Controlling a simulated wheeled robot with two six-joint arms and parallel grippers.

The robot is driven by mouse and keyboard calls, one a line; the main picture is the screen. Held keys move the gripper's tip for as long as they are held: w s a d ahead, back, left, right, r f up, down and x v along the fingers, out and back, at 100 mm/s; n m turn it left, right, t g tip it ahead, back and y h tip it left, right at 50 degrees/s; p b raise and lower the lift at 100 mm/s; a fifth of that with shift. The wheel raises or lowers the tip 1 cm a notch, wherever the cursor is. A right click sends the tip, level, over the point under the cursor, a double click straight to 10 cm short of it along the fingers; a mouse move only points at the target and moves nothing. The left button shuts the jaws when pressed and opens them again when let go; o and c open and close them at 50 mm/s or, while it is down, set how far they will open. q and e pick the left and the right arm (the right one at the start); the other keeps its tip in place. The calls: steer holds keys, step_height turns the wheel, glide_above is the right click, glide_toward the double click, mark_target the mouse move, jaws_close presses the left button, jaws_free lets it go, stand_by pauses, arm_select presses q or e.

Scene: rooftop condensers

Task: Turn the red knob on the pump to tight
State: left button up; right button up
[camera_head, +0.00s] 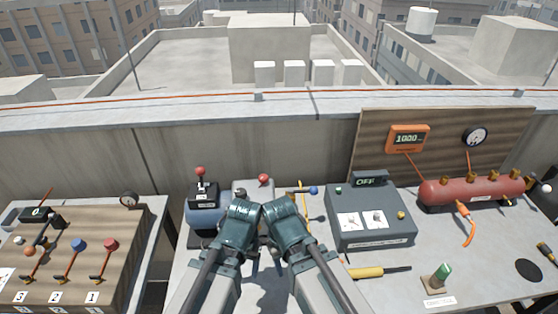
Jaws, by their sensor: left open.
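A red ball knob (200,171) stands on top of a squat unit with a black top and blue body (204,218), which looks like the pump. A second red knob (264,180) sits at a grey box (252,188) just right of it. My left gripper (250,232) is open, in front of the grey box and right of the blue unit. It is apart from the first red knob. My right gripper (277,232) is close beside it; its fingers are largely hidden. The teal wrists cover much of the grey box.
A valve board (75,262) with orange, blue and red handles stands left. Right of my arms are a grey console (371,225) reading OFF, a red tank (472,190) with hoses and a yellow-handled tool (364,272). A concrete parapet (100,150) runs behind the benches.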

arm_select(q)
steer(key=w+a+r+n+h+p, duration=0.1)
steer(key=w+a+r+p, duration=0.2)
steer(key=r+p, duration=0.55)
steer(key=w+a+r+n+p, duration=0.1)
steer(key=w+a+r+p, duration=0.15)
steer(key=r+p, duration=0.6)
step_height(320, 180, up, 8)
steer(key=n+p, duration=0.7)
steer(key=n, duration=0.8)
glide_above(263, 176)
steer(key=shift+s+f, duration=0.1)
steer(key=shift+f, duration=0.1)
step_height(263, 176, down, 14)
steer(key=b, duration=1.4)
steer(key=shift+r, duration=0.1)
